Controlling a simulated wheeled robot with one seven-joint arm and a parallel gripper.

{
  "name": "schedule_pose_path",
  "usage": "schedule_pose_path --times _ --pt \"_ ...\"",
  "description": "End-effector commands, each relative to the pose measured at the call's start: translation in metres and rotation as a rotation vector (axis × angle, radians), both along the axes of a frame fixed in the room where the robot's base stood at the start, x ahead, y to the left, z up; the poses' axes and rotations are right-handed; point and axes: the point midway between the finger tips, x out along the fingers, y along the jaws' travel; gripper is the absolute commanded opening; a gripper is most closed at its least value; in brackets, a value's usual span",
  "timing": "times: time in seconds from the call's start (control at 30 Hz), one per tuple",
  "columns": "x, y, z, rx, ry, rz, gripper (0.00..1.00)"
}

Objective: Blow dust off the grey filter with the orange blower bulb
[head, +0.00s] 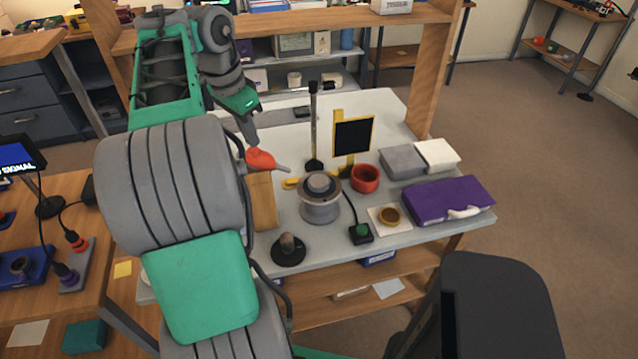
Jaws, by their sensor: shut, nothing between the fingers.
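The orange blower bulb (261,159) is at the left of the grey workbench, at the top end of a wooden block (263,203). Its grey nozzle points right. My gripper (253,141) is shut and empty, with its tip just above and left of the bulb. I cannot tell whether they touch. A round grey metal piece (320,206) with a darker grey disc on top stands mid-bench, right of the bulb. I cannot tell whether that disc is the grey filter.
A red cup (365,179), a green button box (360,233), a purple case (448,199) and a dark knobbed stand (288,251) crowd the bench.

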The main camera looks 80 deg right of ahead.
Motion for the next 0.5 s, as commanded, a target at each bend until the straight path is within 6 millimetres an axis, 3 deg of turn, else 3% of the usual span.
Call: schedule_pose_path --times 0.5 --pt "0.0000 0.0000 -0.0045 0.000 0.000 0.000 0.00"
